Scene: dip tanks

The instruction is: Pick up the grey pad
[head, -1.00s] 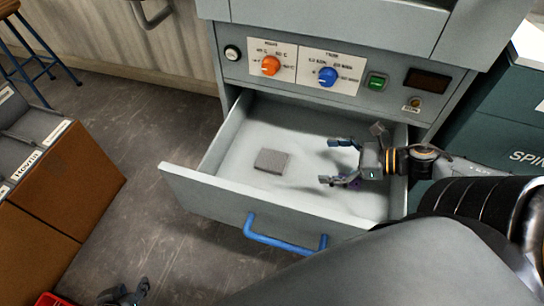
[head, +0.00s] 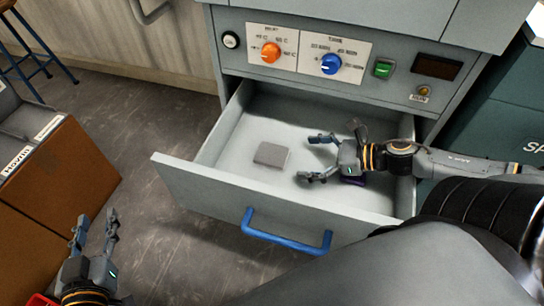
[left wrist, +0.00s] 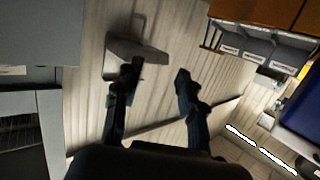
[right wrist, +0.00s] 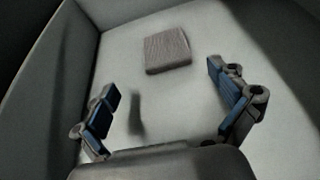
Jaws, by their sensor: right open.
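The grey pad (head: 272,154) is a small flat square lying on the floor of the open drawer (head: 234,195), left of its middle. It also shows in the right wrist view (right wrist: 167,50), beyond the fingertips. My right gripper (head: 314,157) is in the drawer, to the right of the pad, open, empty and apart from it. Its fingers (right wrist: 172,88) point toward the pad, which lies between their directions. My left gripper (head: 97,222) is low at the left, outside the drawer, with its fingers apart and nothing between them.
A blue handle (head: 287,236) is on the drawer front. Above the drawer are an orange knob (head: 270,53), a blue knob (head: 330,64) and a green switch (head: 383,69). A brown box (head: 62,190) stands at left.

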